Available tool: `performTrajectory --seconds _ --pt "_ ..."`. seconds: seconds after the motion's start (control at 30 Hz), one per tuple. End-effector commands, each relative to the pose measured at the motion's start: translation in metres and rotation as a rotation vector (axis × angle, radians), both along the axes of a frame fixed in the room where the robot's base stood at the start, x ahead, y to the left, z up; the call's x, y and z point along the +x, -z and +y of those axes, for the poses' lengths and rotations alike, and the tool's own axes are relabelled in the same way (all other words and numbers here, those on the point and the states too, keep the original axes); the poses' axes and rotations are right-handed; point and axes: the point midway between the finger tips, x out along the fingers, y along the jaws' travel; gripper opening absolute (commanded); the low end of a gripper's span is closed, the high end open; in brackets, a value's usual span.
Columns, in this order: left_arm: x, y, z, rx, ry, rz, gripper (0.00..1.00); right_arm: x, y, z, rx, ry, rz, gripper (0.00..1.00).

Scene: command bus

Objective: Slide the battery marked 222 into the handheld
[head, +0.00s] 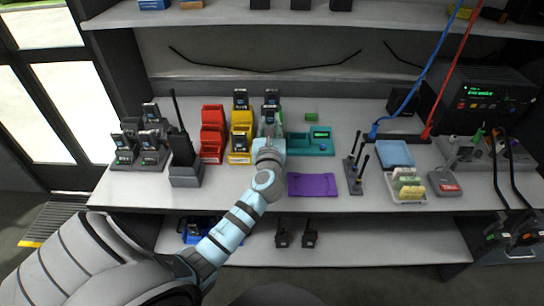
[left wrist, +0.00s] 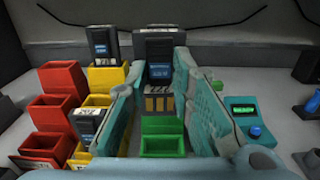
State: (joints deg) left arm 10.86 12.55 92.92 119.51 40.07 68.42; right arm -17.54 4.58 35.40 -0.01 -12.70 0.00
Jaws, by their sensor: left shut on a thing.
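My left gripper (head: 270,128) is over the green bins, and its teal fingers (left wrist: 160,88) are shut on a dark battery (left wrist: 158,65) with a blue label and gold contacts. Its number is too small to read. The battery is upright above or at the back of the green bins (left wrist: 162,135); I cannot tell whether it touches them. It also shows in the head view (head: 271,97). A black handheld (head: 184,145) with a tall antenna stands upright in a grey base left of the red bins. My right gripper is not in view.
Red bins (head: 212,140) and yellow bins (head: 240,150) stand left of my gripper; batteries stand in the yellow ones. A charger rack (head: 140,155) is at far left. A teal tester (head: 318,140) and purple mat (head: 313,185) lie to the right. The front strip of bench is mostly clear.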

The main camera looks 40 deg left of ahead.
Motion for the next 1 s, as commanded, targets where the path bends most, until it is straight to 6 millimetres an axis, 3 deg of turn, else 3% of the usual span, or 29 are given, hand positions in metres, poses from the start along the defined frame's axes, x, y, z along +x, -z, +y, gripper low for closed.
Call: performTrajectory --seconds 0.47,0.87,0.9,1.0 --pt "0.002 0.095 -0.002 0.0 0.002 0.003 0.0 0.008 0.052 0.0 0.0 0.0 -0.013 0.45" --pt "0.002 0.1 -0.002 0.0 0.003 0.0 0.0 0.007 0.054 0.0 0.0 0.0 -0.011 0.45" --pt "0.002 0.1 -0.002 0.0 0.003 0.0 0.26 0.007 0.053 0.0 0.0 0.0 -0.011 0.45" --pt "0.002 0.099 -0.002 0.0 0.003 0.0 0.41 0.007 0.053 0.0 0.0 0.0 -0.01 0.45"
